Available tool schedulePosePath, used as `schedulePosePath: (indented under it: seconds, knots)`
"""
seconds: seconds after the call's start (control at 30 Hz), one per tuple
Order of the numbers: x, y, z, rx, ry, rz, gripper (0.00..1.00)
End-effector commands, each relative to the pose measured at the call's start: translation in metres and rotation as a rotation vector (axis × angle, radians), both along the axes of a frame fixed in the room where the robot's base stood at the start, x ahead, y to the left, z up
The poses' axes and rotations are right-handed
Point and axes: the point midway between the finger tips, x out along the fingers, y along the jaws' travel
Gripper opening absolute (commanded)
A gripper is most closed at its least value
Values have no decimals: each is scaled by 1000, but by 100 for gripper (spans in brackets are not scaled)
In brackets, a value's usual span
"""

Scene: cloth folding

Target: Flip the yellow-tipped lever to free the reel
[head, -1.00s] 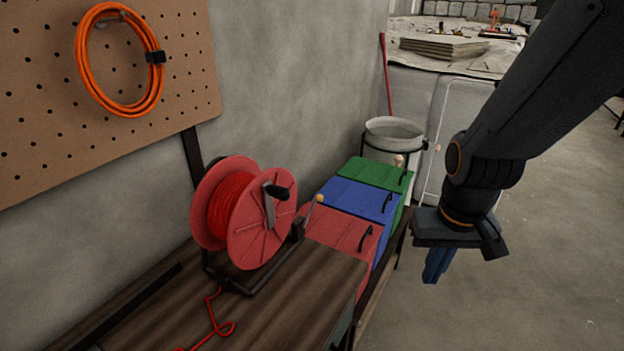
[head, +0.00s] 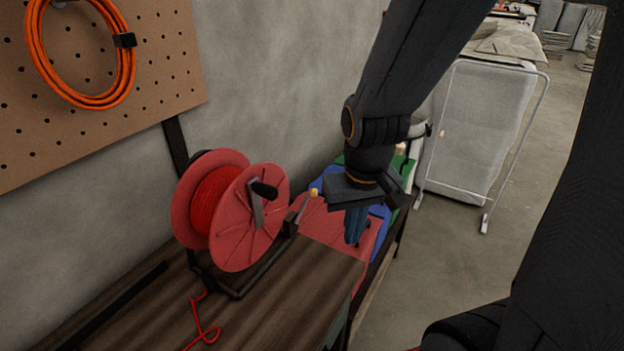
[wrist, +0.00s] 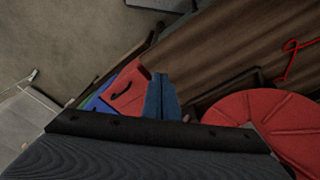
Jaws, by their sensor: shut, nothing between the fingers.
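A red reel (head: 238,213) wound with red cord stands in a dark frame on the wooden bench at the left of the head view. A dark crank handle is on its near face. The lever (head: 303,208) with a yellow tip rises beside the reel's right edge. My gripper (head: 354,240) is shut and empty, pointing down, to the right of the lever and apart from it, over the red bin. In the wrist view my blue fingers (wrist: 162,98) are together, with the reel (wrist: 262,125) at the right. I cannot make out the lever there.
Red (head: 335,232), blue and green lidded bins stand right of the bench (head: 290,300), partly hidden by my arm. Loose red cord (head: 203,332) lies on the bench. A pegboard (head: 165,60) with an orange cable coil is on the wall. Open floor lies to the right.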

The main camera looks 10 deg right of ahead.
Motion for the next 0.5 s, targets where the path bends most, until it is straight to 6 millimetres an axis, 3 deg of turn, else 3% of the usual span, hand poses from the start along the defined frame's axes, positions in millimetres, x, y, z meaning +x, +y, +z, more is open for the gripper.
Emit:
schedulePosePath:
  seconds: [0.17,0.27,0.5]
  knots:
    - [3,0,1,0,2,-12,0]
    - [20,1,5,5,11,-79,0]
    - [107,-1,36,4,74,-517,0]
